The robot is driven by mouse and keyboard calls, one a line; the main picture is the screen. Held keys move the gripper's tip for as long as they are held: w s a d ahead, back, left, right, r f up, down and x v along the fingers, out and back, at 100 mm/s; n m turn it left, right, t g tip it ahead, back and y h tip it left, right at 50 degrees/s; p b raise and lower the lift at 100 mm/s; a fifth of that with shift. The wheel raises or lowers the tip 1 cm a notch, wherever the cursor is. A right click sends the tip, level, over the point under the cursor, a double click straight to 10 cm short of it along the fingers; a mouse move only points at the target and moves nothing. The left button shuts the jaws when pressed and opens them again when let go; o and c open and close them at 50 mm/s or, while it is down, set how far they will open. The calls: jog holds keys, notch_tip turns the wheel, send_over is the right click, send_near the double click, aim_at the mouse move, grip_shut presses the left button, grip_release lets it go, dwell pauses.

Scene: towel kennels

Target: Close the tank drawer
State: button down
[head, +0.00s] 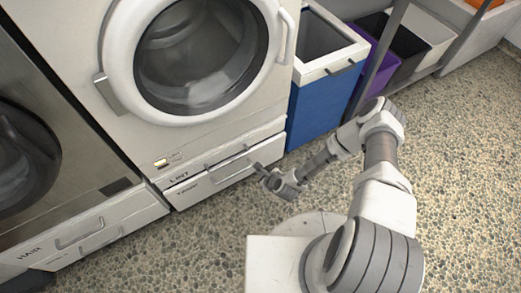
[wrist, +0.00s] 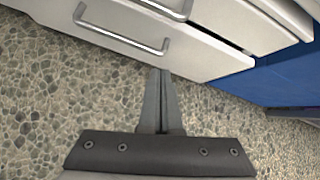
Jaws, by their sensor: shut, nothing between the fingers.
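The tank drawer (head: 212,184) is the lower of two white drawers under the white front-loading machine. Its label is too small to read surely. It also shows in the wrist view (wrist: 190,65), with a bar handle (wrist: 118,30) to the left of my fingers. A dark gap runs along its top edge, and its front seems to stand slightly out from the drawer above. My gripper (head: 259,169) is low in front of the drawer's right part. In the wrist view its fingers (wrist: 160,73) are together, empty, with tips close to the drawer's lower front edge; contact cannot be told.
The lint drawer (head: 233,148) sits directly above. A blue bin (head: 318,108) stands to the right of the machine, with purple and black bins beyond. A grey machine (head: 60,140) with a hair drawer (head: 85,235) stands left. The pebbled floor (head: 460,180) is clear on the right.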

aim_at(256, 146)
jog(key=w+d+r+m, duration=0.2)
jog(key=d+m, duration=0.1)
jog(key=d, duration=0.3)
jog(key=shift+w+a+f+b, duration=0.95)
jog(key=shift+w+f, duration=0.2)
jog(key=shift+w, duration=0.45)
jog(key=shift+w+a+f+b, duration=0.85)
jog(key=shift+w+a+f, duration=0.3)
jog(key=shift+w, duration=0.45)
jog(key=shift+w+a+f+b, duration=0.9)
jog(key=shift+w+f, duration=0.3)
jog(key=shift+w, duration=0.4)
jog(key=shift+w+a+m, duration=0.3)
jog(key=shift+w+a, duration=0.3)
jog(key=shift+w, duration=0.35)
jog(key=shift+w+a+r, duration=0.15)
jog(key=shift+w, duration=0.2)
